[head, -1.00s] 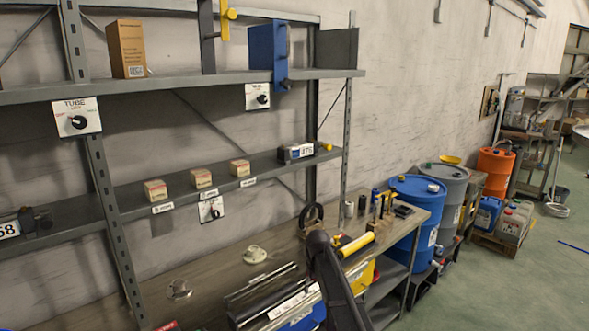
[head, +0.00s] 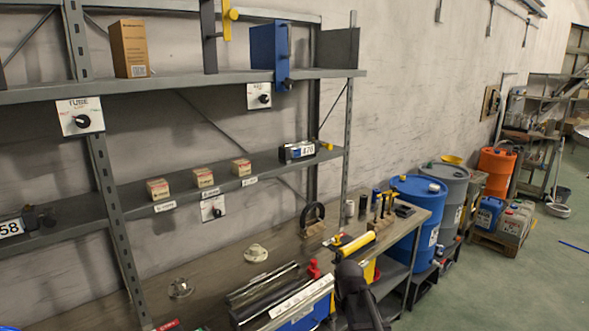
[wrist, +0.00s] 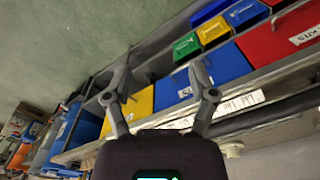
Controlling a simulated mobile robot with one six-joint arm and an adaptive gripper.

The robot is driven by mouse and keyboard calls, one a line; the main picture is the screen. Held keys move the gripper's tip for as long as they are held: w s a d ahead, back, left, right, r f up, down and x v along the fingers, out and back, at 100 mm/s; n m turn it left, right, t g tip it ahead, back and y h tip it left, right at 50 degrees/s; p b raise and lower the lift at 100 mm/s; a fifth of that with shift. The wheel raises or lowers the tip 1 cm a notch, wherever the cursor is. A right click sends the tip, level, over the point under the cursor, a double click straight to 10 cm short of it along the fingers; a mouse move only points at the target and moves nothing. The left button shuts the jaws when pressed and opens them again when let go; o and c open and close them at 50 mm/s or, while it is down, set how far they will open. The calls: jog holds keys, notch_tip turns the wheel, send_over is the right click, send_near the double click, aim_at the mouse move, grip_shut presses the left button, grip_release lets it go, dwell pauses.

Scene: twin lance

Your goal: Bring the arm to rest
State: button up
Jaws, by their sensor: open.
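In the wrist view my gripper (wrist: 158,92) is open, with its two dark fingers spread wide and nothing between them. Behind the fingers are the bench's front edge and coloured bins, including a yellow bin (wrist: 140,104) and a blue bin (wrist: 180,90). The fingers overlap these bins in the picture; I cannot tell how far apart they are. In the head view a dark part of my arm rises at the bottom, in front of the bench (head: 215,268). My gripper's fingers cannot be made out there.
A grey shelf rack (head: 190,88) stands over the bench. A yellow-handled tool (head: 357,243) lies near the bench's right end. A blue drum (head: 418,210) and an orange drum (head: 496,168) stand beyond. The green floor (head: 500,285) at right is largely clear.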

jog(key=s+d+m, duration=0.1)
jog(key=s+d, duration=0.1)
jog(key=s, duration=0.9)
jog(key=shift+d, duration=0.4)
dwell(1.6)
